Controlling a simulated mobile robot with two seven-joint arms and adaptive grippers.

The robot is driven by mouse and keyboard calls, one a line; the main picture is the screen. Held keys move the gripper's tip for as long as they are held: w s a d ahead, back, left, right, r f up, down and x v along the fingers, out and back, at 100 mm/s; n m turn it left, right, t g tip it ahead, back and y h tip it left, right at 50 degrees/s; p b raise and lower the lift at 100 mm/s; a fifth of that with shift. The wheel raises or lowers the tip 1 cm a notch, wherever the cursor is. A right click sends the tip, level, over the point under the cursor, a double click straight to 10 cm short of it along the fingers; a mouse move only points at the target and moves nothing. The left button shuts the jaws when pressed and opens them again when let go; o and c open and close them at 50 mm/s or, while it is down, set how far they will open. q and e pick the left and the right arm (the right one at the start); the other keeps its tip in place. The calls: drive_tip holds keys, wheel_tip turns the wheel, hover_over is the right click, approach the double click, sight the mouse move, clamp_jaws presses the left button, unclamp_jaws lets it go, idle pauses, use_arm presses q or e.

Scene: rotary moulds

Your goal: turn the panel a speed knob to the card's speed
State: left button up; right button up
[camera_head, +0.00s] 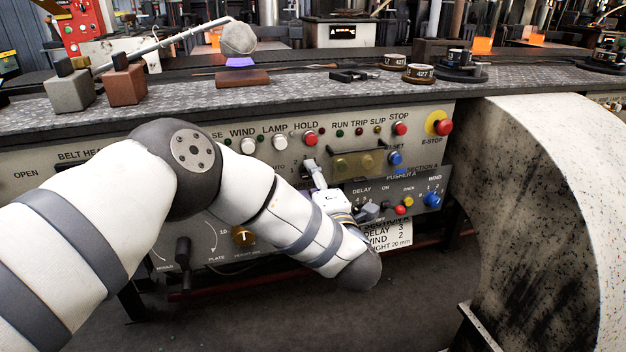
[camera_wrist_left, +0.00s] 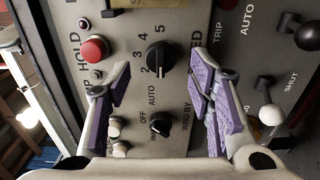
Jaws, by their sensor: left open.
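In the left wrist view a black knob (camera_wrist_left: 160,57) with a scale reading 2 to 5 sits on the grey panel, beside a partly hidden label ending in "ED". A second black knob (camera_wrist_left: 161,125) marked OFF and AUTO lies below it in that view. My left gripper (camera_wrist_left: 162,98) is open, its purple-padded fingers to either side of the knobs, with no visible contact. In the head view my left gripper (camera_head: 316,176) reaches the panel and hides the numbered knob. The card (camera_head: 386,236) reads DELAY 3, WIND 2 and height 20 mm; its other lines are partly covered.
A red HOLD button (camera_wrist_left: 95,48) is close to one finger. The pusher panel (camera_head: 410,188) with a blue knob (camera_head: 432,199) juts out at right. A red E-stop (camera_head: 444,126) sits above. A large speckled white curved body (camera_head: 550,190) blocks the right side.

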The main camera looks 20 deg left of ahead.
sight(307, 173)
use_arm(q)
drive_tip(key=shift+x, duration=1.3)
clamp_jaws()
use_arm(e)
drive_tip(key=shift+f, duration=0.15)
use_arm(q)
drive_tip(key=shift+d+m+p, duration=0.1)
drive_tip(key=shift+m+p, duration=1.5)
drive_tip(key=shift+m, duration=2.8)
use_arm(e)
drive_tip(key=shift+w+r+t, duration=0.15)
drive_tip(key=shift+w+r, duration=0.2)
drive_tip(key=shift+r, duration=0.4)
drive_tip(key=shift+w+r+t, duration=0.15)
drive_tip(key=shift+w+r, duration=0.15)
drive_tip(key=shift+r, duration=0.4)
use_arm(q)
unclamp_jaws()
